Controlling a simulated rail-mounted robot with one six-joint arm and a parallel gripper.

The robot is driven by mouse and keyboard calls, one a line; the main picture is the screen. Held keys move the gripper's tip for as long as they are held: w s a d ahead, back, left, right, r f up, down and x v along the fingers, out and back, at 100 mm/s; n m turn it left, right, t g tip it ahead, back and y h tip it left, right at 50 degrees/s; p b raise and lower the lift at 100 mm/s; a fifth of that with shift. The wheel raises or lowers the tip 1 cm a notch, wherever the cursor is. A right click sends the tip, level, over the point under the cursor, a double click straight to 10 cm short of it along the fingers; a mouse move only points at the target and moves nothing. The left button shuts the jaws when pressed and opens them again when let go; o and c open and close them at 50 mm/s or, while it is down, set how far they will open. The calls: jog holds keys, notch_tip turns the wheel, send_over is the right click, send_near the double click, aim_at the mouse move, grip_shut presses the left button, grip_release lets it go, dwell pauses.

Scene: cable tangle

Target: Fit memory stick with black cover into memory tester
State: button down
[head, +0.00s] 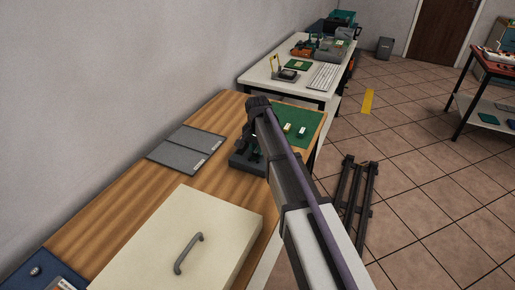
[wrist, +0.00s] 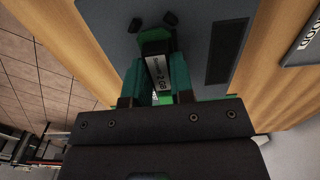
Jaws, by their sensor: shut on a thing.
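In the wrist view my gripper (wrist: 157,75) points down with its two green fingers shut on a memory stick (wrist: 155,62). The stick shows a white label reading "2 GB" and some dark cover between the fingertips. Below it is the dark grey top of the memory tester (wrist: 195,30), with a long black recess to the right of the fingers. I cannot tell whether the stick touches the tester or sits in a slot. In the head view the tester (head: 241,164) stands on the wooden bench, and my arm hides much of it and of the gripper.
Two grey trays (head: 187,147) lie left of the tester. A green mat (head: 309,117) with small sticks lies behind it. A cream case (head: 175,245) with a handle fills the near bench, with a blue object (head: 42,274) in the corner. Bare wood lies between the trays and case.

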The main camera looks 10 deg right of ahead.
jog(key=shift+f+b, duration=0.5)
jog(key=shift+f, duration=0.1)
jog(key=c, duration=0.9)
grip_release()
notch_tip(320, 180, up, 11)
jog(key=p, duration=1.1)
notch_tip(320, 180, up, 6)
jog(key=p, duration=0.6)
